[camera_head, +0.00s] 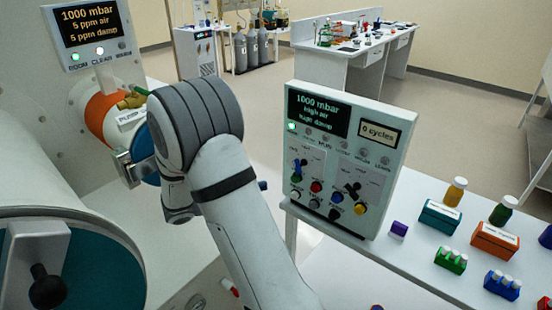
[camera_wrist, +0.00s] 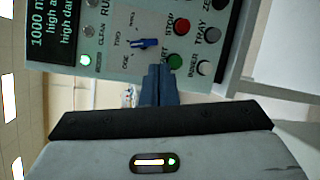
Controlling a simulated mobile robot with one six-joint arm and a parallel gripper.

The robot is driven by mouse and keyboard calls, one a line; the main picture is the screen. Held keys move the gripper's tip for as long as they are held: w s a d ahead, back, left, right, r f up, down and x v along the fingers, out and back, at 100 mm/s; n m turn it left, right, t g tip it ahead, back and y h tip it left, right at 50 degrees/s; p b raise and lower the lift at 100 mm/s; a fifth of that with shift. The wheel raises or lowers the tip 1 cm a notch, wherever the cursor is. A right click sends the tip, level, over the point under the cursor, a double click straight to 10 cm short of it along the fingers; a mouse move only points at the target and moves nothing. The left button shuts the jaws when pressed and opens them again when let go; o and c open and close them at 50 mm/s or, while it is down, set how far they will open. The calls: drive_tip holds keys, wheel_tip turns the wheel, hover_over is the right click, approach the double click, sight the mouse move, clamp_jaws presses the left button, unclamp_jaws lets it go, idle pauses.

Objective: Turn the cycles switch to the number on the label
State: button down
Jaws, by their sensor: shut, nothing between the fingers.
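The control panel (camera_head: 338,165) stands upright right of my arm, with a small display reading "0 cycles" (camera_head: 378,132). Its blue-handled switch (camera_head: 297,170) has marks around it in the wrist view (camera_wrist: 145,43), among them ONE and TWO. The handle lies roughly in line with the TWO mark; which end points is unclear. A black-handled switch (camera_head: 352,190) sits to its right. My gripper (camera_wrist: 158,70) is shut and empty, its blue fingertips near the panel by the green START button (camera_wrist: 174,62), just short of the blue switch. In the head view my arm mostly hides it.
A red STOP button (camera_wrist: 183,27) and grey buttons sit near the switch. Right of the panel, a table holds a purple block (camera_head: 399,229), a teal box (camera_head: 440,216) and an orange box (camera_head: 494,240). An orange-collared port (camera_head: 97,115) with an unreadable white label is at left.

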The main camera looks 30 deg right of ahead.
sight(298, 167)
drive_tip(key=w+a+n+t+h, duration=0.1)
drive_tip(key=w+t+h, duration=0.15)
drive_tip(key=w, duration=0.25)
drive_tip(key=s+d+r+p, duration=0.1)
drive_tip(key=s+d+p, duration=0.2)
drive_tip(key=d+p, duration=0.3)
drive_tip(key=d, duration=0.5)
drive_tip(key=shift+r+t, duration=0.15)
drive_tip(key=shift+t, duration=0.2)
drive_tip(key=shift+y, duration=0.25)
drive_tip(key=shift+w+a+b, duration=0.1)
drive_tip(key=shift+a+b, duration=0.15)
drive_tip(key=shift+b, duration=0.05)
